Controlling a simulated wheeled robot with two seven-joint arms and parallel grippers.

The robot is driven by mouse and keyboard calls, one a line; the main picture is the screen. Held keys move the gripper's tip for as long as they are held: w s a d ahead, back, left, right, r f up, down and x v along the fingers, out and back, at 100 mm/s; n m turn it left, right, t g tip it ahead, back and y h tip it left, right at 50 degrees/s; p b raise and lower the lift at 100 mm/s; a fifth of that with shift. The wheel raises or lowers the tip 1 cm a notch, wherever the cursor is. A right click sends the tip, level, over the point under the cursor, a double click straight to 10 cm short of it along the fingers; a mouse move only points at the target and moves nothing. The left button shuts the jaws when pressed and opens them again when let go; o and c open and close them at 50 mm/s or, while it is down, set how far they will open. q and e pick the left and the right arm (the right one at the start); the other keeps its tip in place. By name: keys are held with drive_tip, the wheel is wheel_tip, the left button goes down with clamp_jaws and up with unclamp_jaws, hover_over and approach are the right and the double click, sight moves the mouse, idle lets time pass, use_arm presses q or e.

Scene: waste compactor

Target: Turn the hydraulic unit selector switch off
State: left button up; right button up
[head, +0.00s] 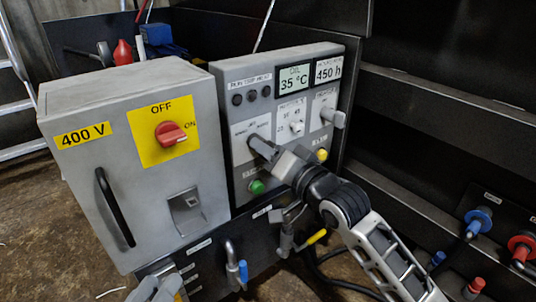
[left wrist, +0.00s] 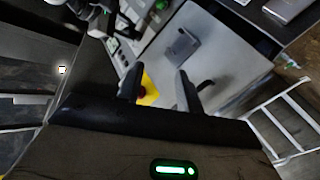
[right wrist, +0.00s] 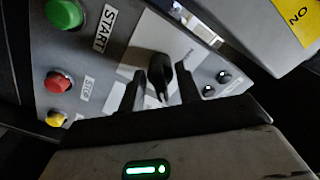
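The control panel (head: 235,110) stands right of the grey 400 V box. A black selector knob (right wrist: 160,75) on a pale plate shows in the right wrist view; I take it for the hydraulic unit selector, though its label is too blurred to read. My right gripper (right wrist: 160,92) is open, with one finger on each side of the knob and visible gaps between. In the head view the right gripper (head: 265,150) covers this knob on the panel's left plate (head: 245,132). My left gripper (left wrist: 158,88) is open and empty; in the head view it shows at the bottom left (head: 155,290).
The 400 V box (head: 90,180) carries a red main switch (head: 171,133) on a yellow plate and a black handle (head: 114,207). A green START button (right wrist: 65,14) and a red STOP button (right wrist: 58,81) lie near the right gripper. Two further selectors (head: 297,127) (head: 333,117) are to its right.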

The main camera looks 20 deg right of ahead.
drive_tip(key=c, duration=0.6)
use_arm(q)
drive_tip(key=shift+r, duration=0.25)
